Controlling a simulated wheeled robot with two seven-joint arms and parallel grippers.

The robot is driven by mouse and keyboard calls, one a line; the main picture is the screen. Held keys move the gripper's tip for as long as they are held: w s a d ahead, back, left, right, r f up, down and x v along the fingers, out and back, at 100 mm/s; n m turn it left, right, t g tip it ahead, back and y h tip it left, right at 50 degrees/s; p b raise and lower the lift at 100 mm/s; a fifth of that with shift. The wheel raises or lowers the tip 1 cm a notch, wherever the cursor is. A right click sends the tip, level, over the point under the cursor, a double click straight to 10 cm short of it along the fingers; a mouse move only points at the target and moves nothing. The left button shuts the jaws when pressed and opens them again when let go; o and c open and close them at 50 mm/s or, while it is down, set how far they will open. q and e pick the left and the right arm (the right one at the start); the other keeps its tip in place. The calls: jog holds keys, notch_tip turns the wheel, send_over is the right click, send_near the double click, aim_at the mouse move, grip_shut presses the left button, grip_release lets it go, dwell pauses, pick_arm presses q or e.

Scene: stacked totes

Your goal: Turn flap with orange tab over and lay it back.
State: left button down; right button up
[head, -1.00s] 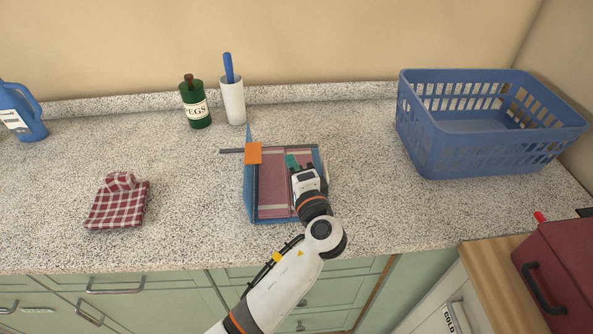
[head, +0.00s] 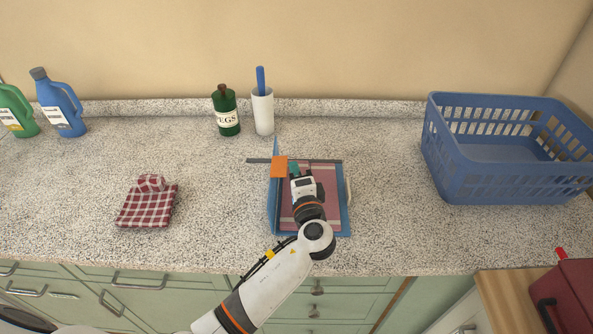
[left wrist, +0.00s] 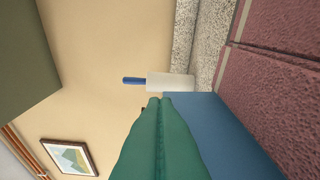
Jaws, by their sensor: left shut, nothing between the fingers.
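A blue folding board (head: 343,215) lies on the counter with a dark red cloth (head: 325,185) with pale stripes on it. The blue flap (head: 273,205) with the orange tab (head: 279,167) stands steeply raised along the board's left side. My left gripper (head: 294,170), with teal fingers, is shut and empty over the cloth, close to the right of the flap. In the left wrist view the shut fingers (left wrist: 158,102) are in front of part of the blue flap (left wrist: 235,130); I cannot tell whether they touch it. My right gripper is not in view.
A folded checked cloth (head: 147,206) lies to the left. A blue basket (head: 500,180) stands right, and detergent bottles (head: 62,110) far left. The counter around the board is mostly clear.

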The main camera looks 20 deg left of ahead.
pick_arm(q)
jog(key=shift+s+a+r+n, duration=0.1)
jog(key=shift+a+n, duration=0.25)
jog(key=shift+n, duration=0.05)
jog(key=shift+s+a+r+n+g+b, duration=0.15)
jog(key=shift+a+n+b, duration=0.05)
jog(key=shift+a+n, duration=0.3)
jog(key=shift+s+a+r+n+g+b, duration=0.1)
jog(key=shift+s+a+n+g+b, duration=0.05)
jog(key=shift+a+n, duration=0.3)
jog(key=s+a+f+n+h, duration=0.1)
jog(key=a+n, duration=0.2)
jog(key=s+a+f+n+h, duration=0.1)
jog(key=a+n, duration=0.2)
jog(key=s+a+f+n+h, duration=0.1)
jog(key=a+n, duration=0.2)
jog(key=a, duration=0.1)
jog(key=shift+s+a+f+n+h+p, duration=0.1)
jog(key=shift+a+f+n+h+p, duration=0.2)
jog(key=shift+a+f+n+h, duration=0.45)
jog(key=shift+s+a+f+n, duration=0.1)
jog(key=shift+a+f+n, duration=0.1)
jog(key=shift+f+n, duration=0.25)
jog(key=shift+s+a+f+n, duration=0.1)
jog(key=shift+a+f+n, duration=0.1)
jog(key=shift+f+n, duration=0.2)
jog(key=shift+w, duration=0.1)
